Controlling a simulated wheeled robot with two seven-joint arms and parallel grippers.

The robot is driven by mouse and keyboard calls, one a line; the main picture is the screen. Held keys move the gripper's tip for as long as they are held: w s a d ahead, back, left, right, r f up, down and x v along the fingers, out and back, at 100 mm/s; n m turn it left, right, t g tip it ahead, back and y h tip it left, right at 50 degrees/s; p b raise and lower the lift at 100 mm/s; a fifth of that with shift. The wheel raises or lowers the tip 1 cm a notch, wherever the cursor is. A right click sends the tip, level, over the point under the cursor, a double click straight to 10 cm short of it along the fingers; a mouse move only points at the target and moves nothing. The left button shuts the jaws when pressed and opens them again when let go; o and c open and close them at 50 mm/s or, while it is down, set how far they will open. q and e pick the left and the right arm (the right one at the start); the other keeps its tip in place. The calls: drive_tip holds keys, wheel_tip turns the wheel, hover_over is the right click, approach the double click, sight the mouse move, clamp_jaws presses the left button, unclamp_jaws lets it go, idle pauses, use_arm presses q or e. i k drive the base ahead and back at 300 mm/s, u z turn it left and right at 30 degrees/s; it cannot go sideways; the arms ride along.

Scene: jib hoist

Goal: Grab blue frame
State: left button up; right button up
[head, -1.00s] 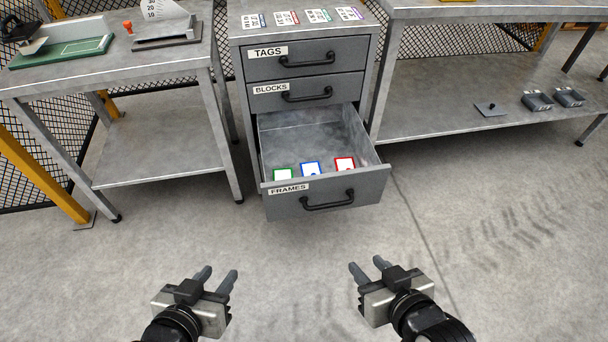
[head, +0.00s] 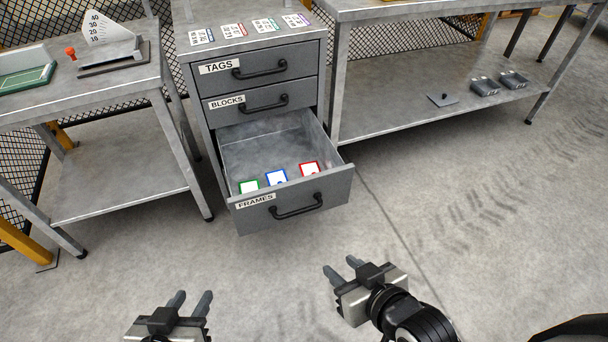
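The blue frame (head: 276,178) lies in the open bottom drawer labelled FRAMES (head: 293,204), near its front wall. A green frame (head: 249,186) lies to its left and a red frame (head: 309,169) to its right. The front wall hides the lower edges of the blue and green frames. My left gripper (head: 190,300) is open and empty at the bottom of the head view, in front of and below the drawer. My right gripper (head: 340,268) is open and empty, in front of the drawer to the right. Both are well apart from the frames.
The TAGS drawer (head: 262,71) and BLOCKS drawer (head: 250,103) above are shut. Several printed cards lie on the cabinet top (head: 249,36). A workbench (head: 95,95) stands left, and a shelved table (head: 430,105) stands right. The floor before the drawer is clear.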

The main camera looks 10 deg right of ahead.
sight(279, 176)
drive_tip(key=u, duration=0.25)
drive_tip(key=i, duration=1.05)
drive_tip(key=u, duration=0.1)
